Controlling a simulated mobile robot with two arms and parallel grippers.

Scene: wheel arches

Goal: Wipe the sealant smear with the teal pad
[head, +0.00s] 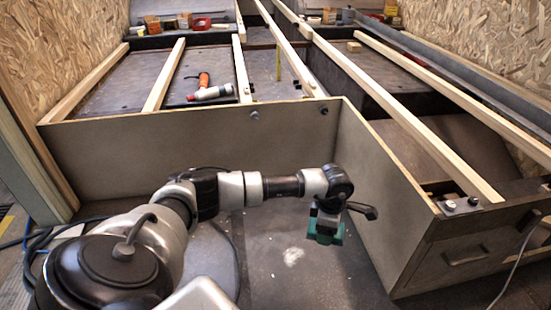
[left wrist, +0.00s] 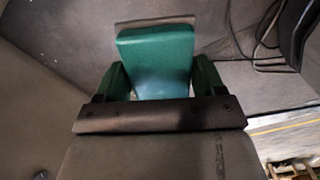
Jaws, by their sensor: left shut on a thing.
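The teal pad (head: 325,228) hangs below my left wrist, above the dark floor. My left gripper (head: 324,236) is shut on it. In the left wrist view the pad's green block (left wrist: 155,62) sits between the two fingers, with a dark flat piece behind its far edge. A pale whitish smear (head: 293,256) lies on the floor, a little left of and below the pad in the head view. The pad and the smear look apart. The smear cannot be made out in the left wrist view. My right gripper is not in view.
A low panel wall (head: 180,158) stands behind the arm, and another panel (head: 385,195) runs along the right to a drawer unit (head: 466,256). Wooden slats (head: 165,75) lie beyond, with an orange-handled tool (head: 204,84). Cables lie at the left.

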